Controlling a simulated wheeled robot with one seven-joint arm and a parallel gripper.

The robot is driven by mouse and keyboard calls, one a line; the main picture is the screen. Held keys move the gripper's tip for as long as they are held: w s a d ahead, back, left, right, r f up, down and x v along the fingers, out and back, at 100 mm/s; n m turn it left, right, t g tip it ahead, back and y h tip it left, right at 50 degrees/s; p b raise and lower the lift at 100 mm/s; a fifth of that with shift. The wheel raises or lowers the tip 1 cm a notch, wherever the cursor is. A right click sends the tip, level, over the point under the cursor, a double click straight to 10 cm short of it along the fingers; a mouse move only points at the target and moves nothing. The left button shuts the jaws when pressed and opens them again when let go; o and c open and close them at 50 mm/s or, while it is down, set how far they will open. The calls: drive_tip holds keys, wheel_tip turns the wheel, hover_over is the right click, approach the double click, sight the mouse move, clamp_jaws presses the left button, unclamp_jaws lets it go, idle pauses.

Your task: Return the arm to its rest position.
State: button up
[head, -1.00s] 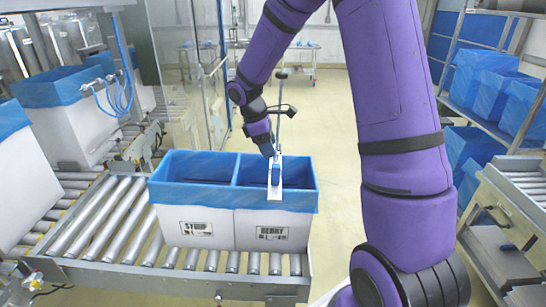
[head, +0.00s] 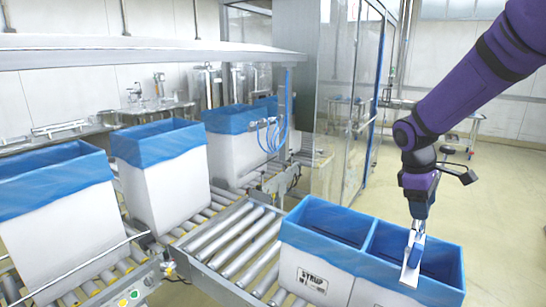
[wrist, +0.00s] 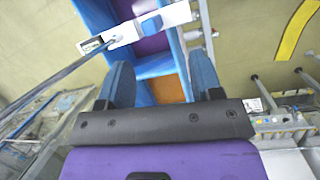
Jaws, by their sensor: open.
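My gripper (head: 417,238) points down over the right compartment of a two-part white box (head: 335,278) with blue liners (head: 333,220). In the wrist view its two blue fingers stand apart with a clear gap between them (wrist: 160,82). A white piece (head: 411,264) shows at the fingers in the head view, by the box's front wall. The wrist view shows a long white bar (wrist: 140,30) across the box, beyond the fingertips, with a thin dark rod running to the lower left. I cannot tell whether the fingers touch it. My purple arm reaches in from the upper right.
The box stands at the end of a roller conveyor (head: 235,238). Other blue-lined white boxes (head: 165,185) stand on rollers to the left and behind. A glass-panelled enclosure (head: 345,110) rises behind. Open floor (head: 500,190) lies to the right.

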drive_tip(key=s+a+r+m+t+y, duration=0.1)
drive_tip(key=s+a+r+m+t, duration=0.1)
drive_tip(key=s, duration=0.6)
drive_tip(key=s+a+r+m+t+y, duration=0.1)
drive_tip(key=s+a+r+m+t, duration=0.1)
drive_tip(key=s+r+m, duration=0.2)
drive_tip(key=s+a+r+m+t+y, duration=0.1)
drive_tip(key=s+a+r+m+t, duration=0.1)
drive_tip(key=s+r, duration=0.5)
drive_tip(key=s+m, duration=0.1)
drive_tip(key=s, duration=0.4)
drive_tip(key=shift+s+a, duration=0.15)
drive_tip(key=shift+s, duration=0.2)
